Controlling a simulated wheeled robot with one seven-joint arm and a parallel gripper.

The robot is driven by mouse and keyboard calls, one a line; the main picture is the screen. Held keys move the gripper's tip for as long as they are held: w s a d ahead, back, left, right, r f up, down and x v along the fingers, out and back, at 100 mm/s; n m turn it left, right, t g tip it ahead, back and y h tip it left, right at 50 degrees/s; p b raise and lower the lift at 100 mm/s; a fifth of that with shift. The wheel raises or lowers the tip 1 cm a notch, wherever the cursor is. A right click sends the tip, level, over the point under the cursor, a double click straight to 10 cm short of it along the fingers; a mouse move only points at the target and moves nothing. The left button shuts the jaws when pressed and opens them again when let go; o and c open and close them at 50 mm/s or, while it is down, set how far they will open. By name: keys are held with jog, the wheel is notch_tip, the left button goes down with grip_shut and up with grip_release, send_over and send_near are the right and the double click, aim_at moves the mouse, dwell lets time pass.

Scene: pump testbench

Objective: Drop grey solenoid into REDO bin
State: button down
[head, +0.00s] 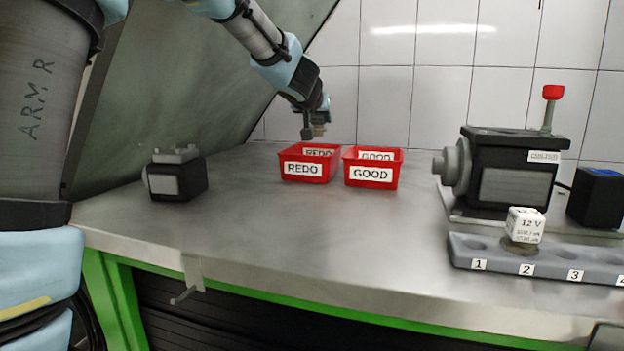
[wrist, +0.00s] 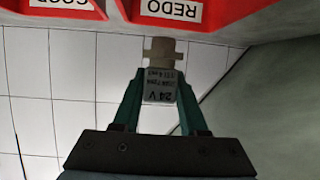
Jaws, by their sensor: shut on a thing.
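The grey solenoid (wrist: 160,90), marked 24 V, is held between the two green fingers of my gripper (wrist: 160,80) in the wrist view. Its brass-coloured end points away from my palm. In the head view my gripper (head: 314,128) is above the red REDO bin (head: 304,181), near its back rim, with the solenoid small and partly hidden there. The REDO bin also shows at the top of the wrist view (wrist: 215,12), with its label upside down. The inside of the bin is mostly hidden.
A red GOOD bin (head: 372,185) stands close to the right of the REDO bin. A black and grey pump (head: 177,179) is at left. At right are a larger testbench (head: 512,172) and a numbered rack (head: 470,256) holding a white 12 V solenoid (head: 525,225). The table middle is clear.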

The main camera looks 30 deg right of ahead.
jog(key=shift+f+b, duration=0.3)
jog(key=shift+f, duration=0.25)
jog(key=shift+c, duration=1.8)
grip_release()
jog(key=shift+s, duration=0.1)
jog(key=p+v, duration=0.2)
jog(key=v, duration=0.8)
jog(key=shift+s+a, duration=0.25)
jog(key=shift+r, duration=0.15)
